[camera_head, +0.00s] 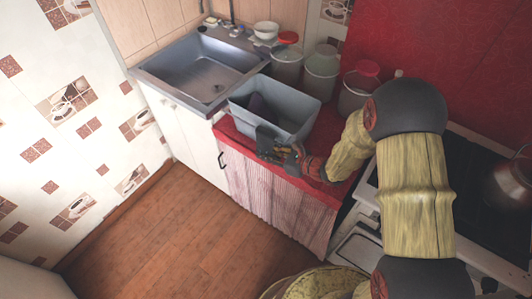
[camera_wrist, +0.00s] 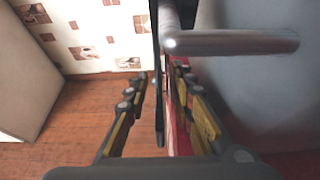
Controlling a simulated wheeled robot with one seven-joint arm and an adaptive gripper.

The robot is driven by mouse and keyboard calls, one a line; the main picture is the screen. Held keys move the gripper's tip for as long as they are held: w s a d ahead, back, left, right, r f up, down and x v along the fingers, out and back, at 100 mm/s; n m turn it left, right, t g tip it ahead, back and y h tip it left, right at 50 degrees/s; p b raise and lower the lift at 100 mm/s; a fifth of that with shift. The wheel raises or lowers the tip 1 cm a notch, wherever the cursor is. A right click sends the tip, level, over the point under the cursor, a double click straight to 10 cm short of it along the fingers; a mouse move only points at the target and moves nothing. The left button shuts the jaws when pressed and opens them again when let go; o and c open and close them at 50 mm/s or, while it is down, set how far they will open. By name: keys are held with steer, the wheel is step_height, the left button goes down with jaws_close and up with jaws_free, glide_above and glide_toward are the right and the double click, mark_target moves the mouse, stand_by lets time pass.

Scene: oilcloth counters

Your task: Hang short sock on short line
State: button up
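A dark purple cloth (camera_head: 258,106) lies inside the grey-blue tub (camera_head: 308,92); I cannot tell whether it is the short sock. My gripper (camera_head: 272,146) is at the tub's front left side, just outside its wall. In the wrist view my gripper (camera_wrist: 161,72) has its fingers apart, with a thin dark upright piece (camera_wrist: 158,105) between them. Narrow gaps show on both sides of that piece, and I cannot tell what it is. The tub wall (camera_wrist: 245,100) fills the right of that view. I cannot make out a short line.
A metal sink (camera_head: 205,75) lies left of the tub. A stove with a kettle (camera_head: 510,180) is at the right. A striped curtain (camera_head: 270,200) hangs below the red counter. The wooden floor (camera_head: 180,220) is clear.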

steer(key=v, duration=1.2)
